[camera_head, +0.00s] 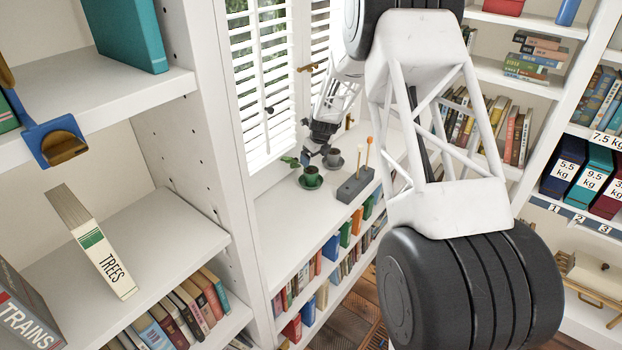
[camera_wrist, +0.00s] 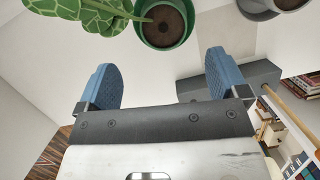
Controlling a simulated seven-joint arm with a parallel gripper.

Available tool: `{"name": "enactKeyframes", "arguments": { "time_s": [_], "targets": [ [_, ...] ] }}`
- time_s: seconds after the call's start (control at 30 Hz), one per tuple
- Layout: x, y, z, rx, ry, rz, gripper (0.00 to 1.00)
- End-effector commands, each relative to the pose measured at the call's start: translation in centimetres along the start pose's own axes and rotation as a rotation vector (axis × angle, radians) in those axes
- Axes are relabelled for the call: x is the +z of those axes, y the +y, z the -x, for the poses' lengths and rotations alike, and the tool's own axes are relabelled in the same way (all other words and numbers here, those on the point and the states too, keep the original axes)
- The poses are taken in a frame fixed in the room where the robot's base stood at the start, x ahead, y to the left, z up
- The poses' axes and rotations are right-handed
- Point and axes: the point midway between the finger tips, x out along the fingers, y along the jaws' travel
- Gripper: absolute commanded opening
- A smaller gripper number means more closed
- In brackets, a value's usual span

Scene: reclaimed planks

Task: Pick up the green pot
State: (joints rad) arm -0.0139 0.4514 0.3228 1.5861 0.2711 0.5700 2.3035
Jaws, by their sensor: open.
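The green pot (camera_head: 312,178) stands on a dark saucer on the white counter below the window. In the wrist view the green pot (camera_wrist: 165,44) is at the top centre, with brown soil inside and a large patterned green leaf (camera_wrist: 85,10) to its left. My gripper (camera_wrist: 161,62) is open and empty, its two blue fingers spread wide. The pot lies just beyond the fingertips, not between them. In the head view my gripper (camera_head: 312,154) is small, just above and behind the pot; its exact gap to the pot is unclear.
A grey pot (camera_head: 333,157) on a saucer stands close behind and right of the green pot; it also shows in the wrist view (camera_wrist: 285,4). A grey block (camera_head: 355,186) with upright sticks is to the right. The counter's front-left is clear.

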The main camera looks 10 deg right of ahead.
Motion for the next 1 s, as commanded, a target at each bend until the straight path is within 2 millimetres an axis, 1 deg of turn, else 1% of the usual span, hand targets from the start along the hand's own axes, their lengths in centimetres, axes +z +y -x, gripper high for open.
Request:
{"name": "enactKeyframes", "arguments": {
  "time_s": [0.03,0.13,0.57,0.9,1.0],
  "targets": [
    [0.2,-0.2,-0.6,0.0,-0.001,-0.017,0.92],
    [0.3,-0.4,-1.4,0.0,-0.001,-0.042,0.92],
    [0.3,-0.5,-1.7,0.001,-0.001,-0.05,0.92],
    [0.3,-0.4,-4.0,0.001,0.0,-0.05,0.92],
    [0.3,-0.5,-4.2,0.001,-0.001,-0.05,0.92]
  ]
}}
